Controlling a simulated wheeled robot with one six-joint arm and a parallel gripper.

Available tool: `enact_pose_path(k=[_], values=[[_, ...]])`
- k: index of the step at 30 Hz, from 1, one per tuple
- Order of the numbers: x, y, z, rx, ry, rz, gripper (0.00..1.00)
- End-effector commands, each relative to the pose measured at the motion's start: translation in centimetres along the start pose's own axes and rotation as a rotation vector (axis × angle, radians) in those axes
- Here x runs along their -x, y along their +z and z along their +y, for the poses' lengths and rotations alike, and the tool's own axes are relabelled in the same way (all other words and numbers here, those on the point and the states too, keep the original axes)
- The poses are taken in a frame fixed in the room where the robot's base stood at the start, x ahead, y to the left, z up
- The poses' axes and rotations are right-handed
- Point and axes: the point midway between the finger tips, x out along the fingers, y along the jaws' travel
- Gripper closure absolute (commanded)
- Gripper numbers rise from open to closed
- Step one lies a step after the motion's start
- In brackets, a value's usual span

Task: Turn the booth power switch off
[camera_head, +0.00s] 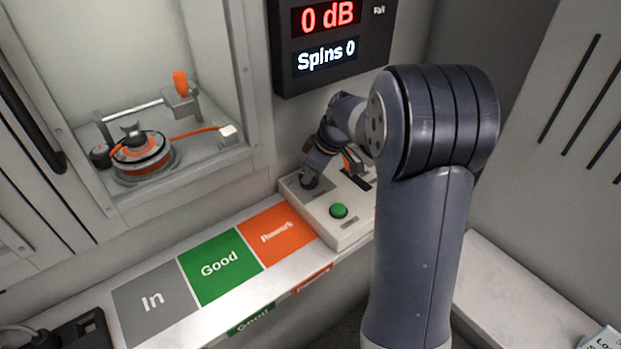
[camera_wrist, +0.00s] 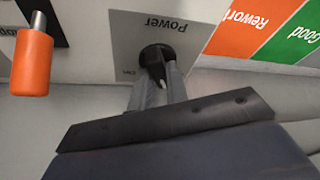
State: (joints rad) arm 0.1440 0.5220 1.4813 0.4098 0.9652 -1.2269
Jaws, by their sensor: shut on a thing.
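The power switch is a black rotary knob on a grey plate labelled "Power". In the wrist view the knob (camera_wrist: 155,52) sits between the fingers of my gripper (camera_wrist: 159,76), with a small pale mark near its fingertips. My gripper is shut on the knob. An "On" label shows to the left of the knob, partly faint; any "Off" label is hidden. In the head view my gripper (camera_head: 313,168) reaches down to the knob (camera_head: 309,181) at the left of the white control box (camera_head: 352,232). My arm hides the box's right side.
A green button (camera_head: 339,211) and an orange-handled lever (camera_head: 353,160) are on the same box. The orange handle (camera_wrist: 32,63) hangs close in the wrist view. A display (camera_head: 330,40) reads 0 dB, Spins 0. A booth at left holds a hub motor (camera_head: 140,150).

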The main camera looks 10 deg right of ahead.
Motion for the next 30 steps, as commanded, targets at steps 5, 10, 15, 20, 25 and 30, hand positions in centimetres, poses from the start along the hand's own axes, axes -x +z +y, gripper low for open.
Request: enact_pose_path(k=[5,10,15,20,25,30], values=[[-0.15,0.08,0.14,0.121,-0.051,-0.001,1.00],[-0.08,0.06,0.19,0.207,-0.087,-0.001,1.00],[-0.07,0.04,0.21,0.262,-0.109,-0.002,1.00],[-0.06,0.05,0.19,0.287,-0.120,-0.003,1.00],[-0.05,0.06,0.18,0.294,-0.123,-0.003,1.00],[-0.05,0.06,0.18,0.294,-0.123,-0.003,1.00]])
